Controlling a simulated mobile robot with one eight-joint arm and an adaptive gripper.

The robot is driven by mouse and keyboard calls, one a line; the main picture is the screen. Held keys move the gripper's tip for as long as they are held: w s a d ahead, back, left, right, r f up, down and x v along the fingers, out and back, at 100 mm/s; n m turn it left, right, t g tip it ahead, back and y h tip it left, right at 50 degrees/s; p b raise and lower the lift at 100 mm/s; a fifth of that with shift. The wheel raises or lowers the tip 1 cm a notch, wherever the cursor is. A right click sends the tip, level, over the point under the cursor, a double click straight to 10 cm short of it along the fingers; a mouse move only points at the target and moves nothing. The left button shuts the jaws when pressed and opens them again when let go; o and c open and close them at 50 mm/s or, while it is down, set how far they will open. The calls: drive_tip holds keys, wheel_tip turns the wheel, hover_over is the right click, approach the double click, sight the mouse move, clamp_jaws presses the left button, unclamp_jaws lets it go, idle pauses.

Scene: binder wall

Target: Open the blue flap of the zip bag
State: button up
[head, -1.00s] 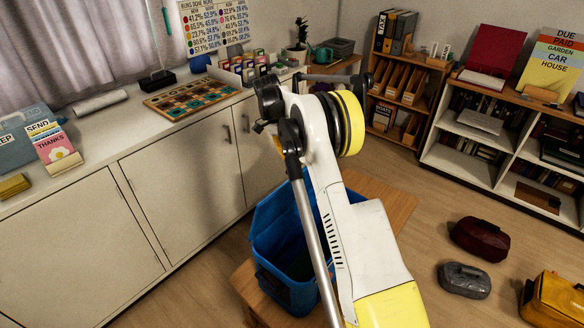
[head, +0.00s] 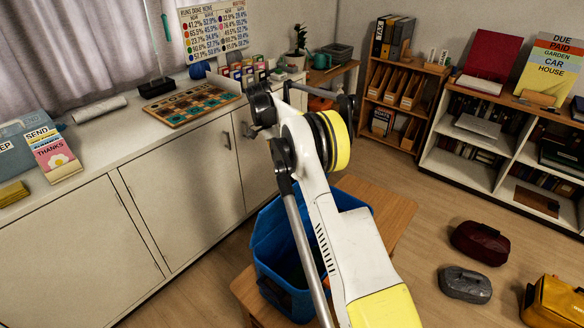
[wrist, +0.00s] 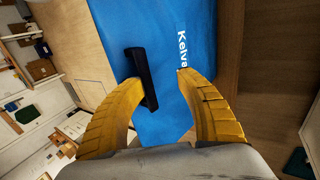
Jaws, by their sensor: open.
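The blue zip bag (head: 277,262) stands on a low wooden table, partly behind my arm in the head view. Its top looks open there, with a dark inside and a blue panel at the left. In the wrist view a blue face of the bag (wrist: 205,35) with white "Kelva" lettering fills the middle. A black bar-shaped handle or pull (wrist: 141,80) lies across it. My gripper (wrist: 158,79) is open, its two yellow fingers over the blue face. The black bar is between them, close to the left fingertip; contact cannot be told. The fingers are hidden in the head view.
The wooden table (head: 388,208) has bare room right of the bag. A white cabinet counter (head: 105,150) runs along the left. Dark red (head: 481,243), grey (head: 465,284) and yellow (head: 553,302) bags lie on the floor at the right. Shelves stand behind.

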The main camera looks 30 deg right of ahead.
drive_tip(key=v, duration=0.7)
drive_tip(key=shift+w+r, duration=0.15)
drive_tip(key=shift+r, duration=0.05)
